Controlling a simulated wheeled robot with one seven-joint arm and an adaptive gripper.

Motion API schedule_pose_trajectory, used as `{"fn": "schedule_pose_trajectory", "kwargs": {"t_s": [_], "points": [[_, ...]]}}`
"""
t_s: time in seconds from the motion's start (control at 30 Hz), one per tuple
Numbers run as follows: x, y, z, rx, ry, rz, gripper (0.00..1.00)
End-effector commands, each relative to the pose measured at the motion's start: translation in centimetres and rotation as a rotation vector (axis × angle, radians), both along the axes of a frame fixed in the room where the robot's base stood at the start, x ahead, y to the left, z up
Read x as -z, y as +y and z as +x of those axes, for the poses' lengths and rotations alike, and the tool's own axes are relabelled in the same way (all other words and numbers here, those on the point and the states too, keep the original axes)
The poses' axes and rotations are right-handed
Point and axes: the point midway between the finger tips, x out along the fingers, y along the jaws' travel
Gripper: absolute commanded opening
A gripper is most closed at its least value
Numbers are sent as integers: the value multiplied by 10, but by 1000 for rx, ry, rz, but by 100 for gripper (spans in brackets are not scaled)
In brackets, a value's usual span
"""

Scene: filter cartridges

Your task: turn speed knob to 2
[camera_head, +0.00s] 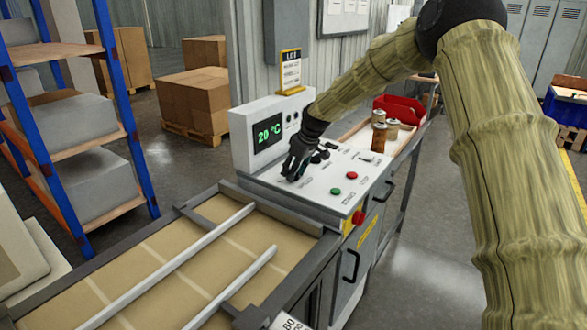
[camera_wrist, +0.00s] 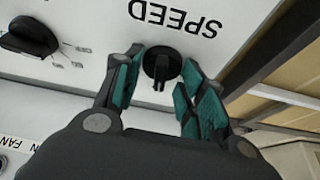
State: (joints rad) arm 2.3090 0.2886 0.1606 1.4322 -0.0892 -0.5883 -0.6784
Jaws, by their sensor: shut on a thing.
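The speed knob (camera_wrist: 160,64) is a small round black knob with a raised grip on a white panel. The word SPEED stands beside it, upside down in the wrist view. My gripper (camera_wrist: 160,80) has its teal-padded fingers on both sides of the knob and is shut on it. In the head view my gripper (camera_head: 297,164) is low over the left part of the white control panel (camera_head: 318,191), and it hides the speed knob there. The knob's scale numbers cannot be read.
A larger black knob (camera_wrist: 28,37) is close beside it. The panel also has a green button (camera_head: 336,191) and a red button (camera_head: 352,175). A railed conveyor (camera_head: 165,265) adjoins the panel.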

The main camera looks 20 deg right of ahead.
Motion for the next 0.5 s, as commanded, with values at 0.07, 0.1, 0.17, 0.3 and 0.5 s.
{"fn": "schedule_pose_trajectory", "kwargs": {"t_s": [0.07, 0.1, 0.17, 0.3, 0.5], "points": [[-6, -3, 3, -23, -8, -1, 16], [-6, -3, 3, -34, -9, 0, 16], [-7, -3, 3, -46, -9, 0, 16], [-6, -3, 3, -63, -10, -1, 16], [-6, -4, 3, -68, -10, -2, 16]]}}
